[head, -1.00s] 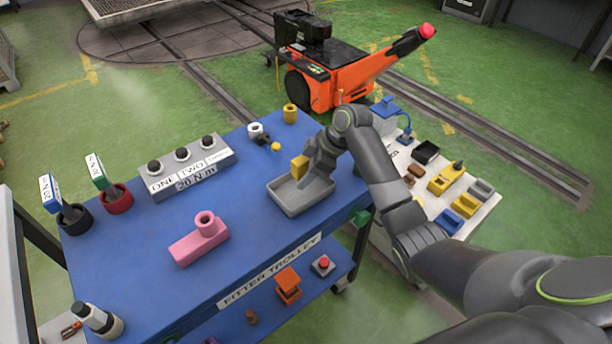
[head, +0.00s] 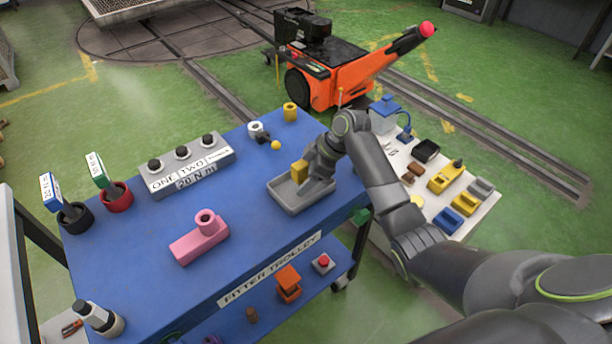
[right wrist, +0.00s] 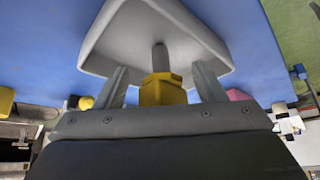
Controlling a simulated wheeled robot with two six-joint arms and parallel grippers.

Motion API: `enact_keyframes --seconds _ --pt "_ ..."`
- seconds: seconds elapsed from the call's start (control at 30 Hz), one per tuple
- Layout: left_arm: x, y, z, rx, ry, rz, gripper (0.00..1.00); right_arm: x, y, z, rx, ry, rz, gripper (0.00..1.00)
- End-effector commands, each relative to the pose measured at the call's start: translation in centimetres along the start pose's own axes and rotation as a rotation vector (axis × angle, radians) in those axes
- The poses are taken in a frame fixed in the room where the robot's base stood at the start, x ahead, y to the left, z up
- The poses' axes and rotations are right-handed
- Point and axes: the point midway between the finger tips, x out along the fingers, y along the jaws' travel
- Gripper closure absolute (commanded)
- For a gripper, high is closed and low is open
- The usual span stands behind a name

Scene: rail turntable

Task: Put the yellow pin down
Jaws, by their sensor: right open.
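The yellow pin (head: 299,172) shows as a yellow block-like head at the grey tray (head: 290,207) on the blue trolley. In the right wrist view the pin (right wrist: 162,92) has a yellow hex head and a grey shank pointing toward the tray (right wrist: 110,40). My right gripper (head: 309,174) is low over the tray. In the wrist view its two fingers (right wrist: 161,72) stand apart on either side of the pin, with gaps beside the head. I cannot tell whether the shank touches the tray floor. My left gripper is not in view.
A white table (head: 465,205) with coloured parts stands to the right.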

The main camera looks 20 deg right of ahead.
Motion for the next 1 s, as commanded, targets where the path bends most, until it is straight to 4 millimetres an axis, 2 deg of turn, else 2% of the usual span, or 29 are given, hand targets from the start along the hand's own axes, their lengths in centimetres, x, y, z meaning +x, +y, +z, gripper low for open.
enact_keyframes --seconds 0.17,0.4,0.6,0.77,1.0 --pt "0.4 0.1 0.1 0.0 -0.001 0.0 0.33 -2.6 0.1 0.1 -0.003 -0.001 0.006 0.37" --pt "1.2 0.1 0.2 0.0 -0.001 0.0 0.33 -7.9 0.2 0.1 -0.003 -0.002 0.008 0.37" --pt "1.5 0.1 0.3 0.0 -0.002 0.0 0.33 -11.0 0.1 0.0 -0.002 -0.001 0.004 0.37" --pt "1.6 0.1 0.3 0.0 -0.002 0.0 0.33 -12.0 0.1 0.0 0.0 0.0 0.002 0.37" --pt "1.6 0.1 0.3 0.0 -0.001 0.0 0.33 -12.1 0.0 0.0 0.0 0.0 0.001 0.37"
